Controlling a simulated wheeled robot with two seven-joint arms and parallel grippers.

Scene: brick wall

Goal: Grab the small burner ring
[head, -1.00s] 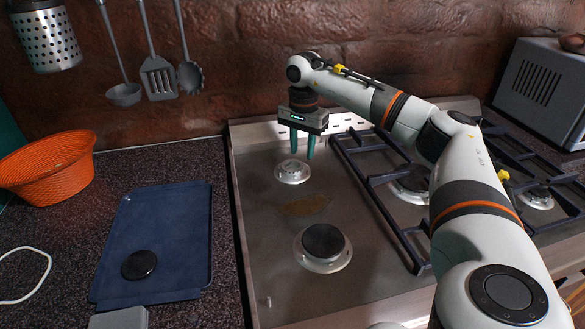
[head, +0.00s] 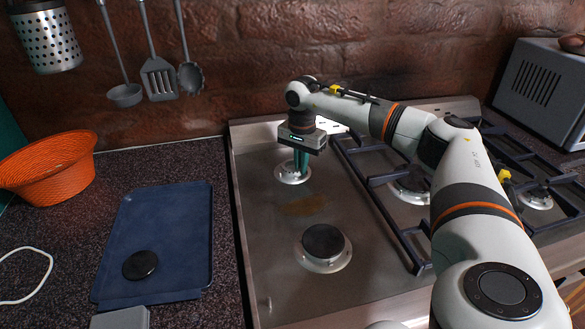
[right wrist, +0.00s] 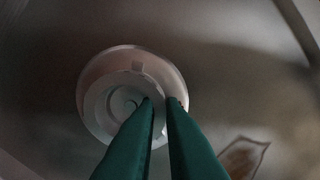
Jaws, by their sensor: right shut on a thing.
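The small burner ring (head: 288,173) is a pale silver ring on its round base at the back left of the cooktop (head: 262,235). In the right wrist view the ring (right wrist: 97,108) is a pale circle with a hollow middle. My right gripper (head: 300,171) points down over it, with its teal fingers close together. In the right wrist view the fingertips (right wrist: 160,101) are at the ring's right-hand wall, shut on it. The ring appears still seated on the cooktop. The fingers hide part of its wall. My left gripper is out of view.
A larger burner with a black cap (head: 323,241) stands in front. Dark pan grates (head: 385,215) lie to the right. A blue tray (head: 180,225) with a black disc (head: 140,265) lies left on the counter, near an orange basket (head: 50,170). The brick wall is close behind.

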